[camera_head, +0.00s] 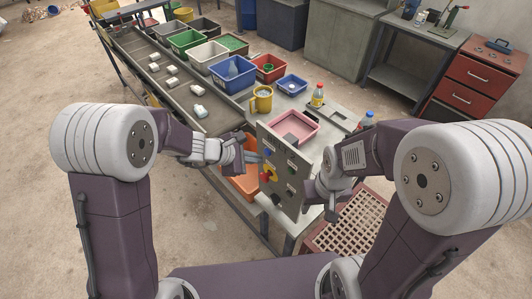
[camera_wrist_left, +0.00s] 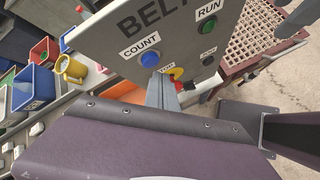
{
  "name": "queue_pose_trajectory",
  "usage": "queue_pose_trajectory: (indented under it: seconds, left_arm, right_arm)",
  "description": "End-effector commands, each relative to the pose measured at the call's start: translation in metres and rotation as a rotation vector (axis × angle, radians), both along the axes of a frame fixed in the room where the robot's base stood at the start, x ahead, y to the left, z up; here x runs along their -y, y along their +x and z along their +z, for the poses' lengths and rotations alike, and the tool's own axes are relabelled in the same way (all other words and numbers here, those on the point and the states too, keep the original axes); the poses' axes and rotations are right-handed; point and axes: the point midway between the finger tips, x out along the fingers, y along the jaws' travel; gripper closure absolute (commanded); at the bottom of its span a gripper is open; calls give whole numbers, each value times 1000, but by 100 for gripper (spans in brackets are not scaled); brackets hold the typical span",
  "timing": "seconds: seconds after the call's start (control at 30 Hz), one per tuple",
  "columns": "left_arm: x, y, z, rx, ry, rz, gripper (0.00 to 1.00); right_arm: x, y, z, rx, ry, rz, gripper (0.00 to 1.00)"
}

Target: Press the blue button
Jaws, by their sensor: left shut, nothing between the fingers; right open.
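The blue button (camera_wrist_left: 150,59) sits under a COUNT label on a grey control panel (camera_wrist_left: 120,65) in the left wrist view. In the head view the panel (camera_head: 284,150) stands upright at the table's near end. My left gripper (camera_wrist_left: 163,79) is shut and empty, its fingertips just below and right of the blue button in the picture. They look apart from it, though the depth gap is hard to judge. In the head view my left gripper (camera_head: 258,158) points at the panel's left side. My right gripper (camera_head: 322,191) is open at the panel's right side.
A green button (camera_wrist_left: 203,28) under RUN, a black button (camera_wrist_left: 208,54) and a yellow-and-red control (camera_wrist_left: 177,73) share the panel. A yellow mug (camera_head: 262,99), pink tray (camera_head: 292,130) and bottles stand behind it. An orange bin (camera_head: 242,184) is below.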

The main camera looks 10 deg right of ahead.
Motion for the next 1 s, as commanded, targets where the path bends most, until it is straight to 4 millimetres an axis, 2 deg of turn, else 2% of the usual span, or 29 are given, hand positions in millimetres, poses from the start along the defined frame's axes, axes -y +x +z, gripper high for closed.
queue_pose_trajectory:
  seconds: [1.0]
  left_arm:
    - [8,6,0,0,0,0,100]
  right_arm:
    - [0,0,-1,0,0,0,51]
